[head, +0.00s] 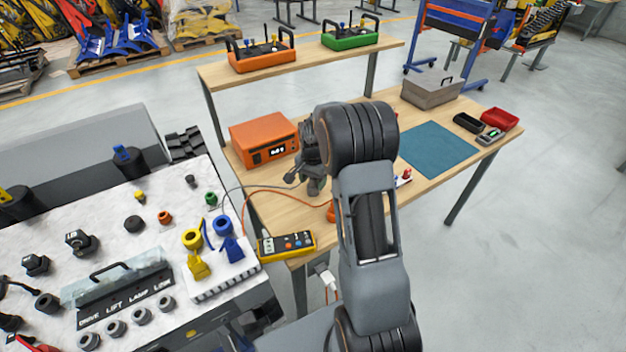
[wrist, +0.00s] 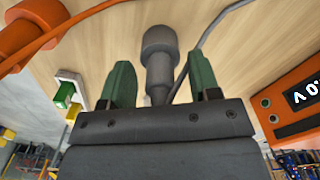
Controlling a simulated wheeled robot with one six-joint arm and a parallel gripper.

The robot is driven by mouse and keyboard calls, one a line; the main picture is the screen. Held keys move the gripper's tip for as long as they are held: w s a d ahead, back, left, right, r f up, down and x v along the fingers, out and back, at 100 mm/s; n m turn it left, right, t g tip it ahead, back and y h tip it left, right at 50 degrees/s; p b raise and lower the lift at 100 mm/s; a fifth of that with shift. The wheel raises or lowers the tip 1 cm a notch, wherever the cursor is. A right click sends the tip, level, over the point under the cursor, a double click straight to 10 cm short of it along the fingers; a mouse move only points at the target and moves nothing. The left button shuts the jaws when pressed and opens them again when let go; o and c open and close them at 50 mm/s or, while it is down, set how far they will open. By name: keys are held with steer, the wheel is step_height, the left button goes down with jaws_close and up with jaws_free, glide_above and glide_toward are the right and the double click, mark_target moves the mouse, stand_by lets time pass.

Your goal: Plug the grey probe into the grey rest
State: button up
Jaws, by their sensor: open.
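My gripper (wrist: 161,72) points down at the wooden bench with its green fingers apart. A grey probe (wrist: 160,74) stands between the fingers, with a visible gap on each side. A grey cable runs from its near end. Beyond it, a wider grey cylinder, seemingly the grey rest (wrist: 159,42), meets the bench in line with the probe. The probe looks seated in it, but I cannot tell how deep. In the head view my gripper (head: 308,178) is over the bench, left of my forearm, and a grey piece (head: 315,187) shows beneath it, partly hidden.
An orange probe or rest (wrist: 28,30) with an orange cable stands nearby. An orange box with a display (head: 263,140) is behind my gripper. A yellow handset (head: 287,244) lies at the bench's front left. A blue mat (head: 437,149) lies bare to the right.

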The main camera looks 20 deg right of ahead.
step_height(320, 180, up, 14)
stand_by(0.7)
steer(key=shift+f, duration=0.1)
stand_by(0.3)
steer(key=s+a+n+t, duration=0.1)
steer(key=s+a+n, duration=0.2)
steer(key=s, duration=0.4)
steer(key=s+a+r+n+t, duration=0.1)
steer(key=s+a+n, duration=0.3)
steer(key=s, duration=0.3)
steer(key=s+a+r+n+t+p, duration=0.1)
steer(key=s+a+n, duration=0.2)
steer(key=s, duration=0.5)
steer(key=shift+a+r+n+t, duration=0.2)
steer(key=shift+a+n+t, duration=0.15)
steer(key=shift+n, duration=0.35)
steer(key=shift+c, duration=0.4)
stand_by(0.4)
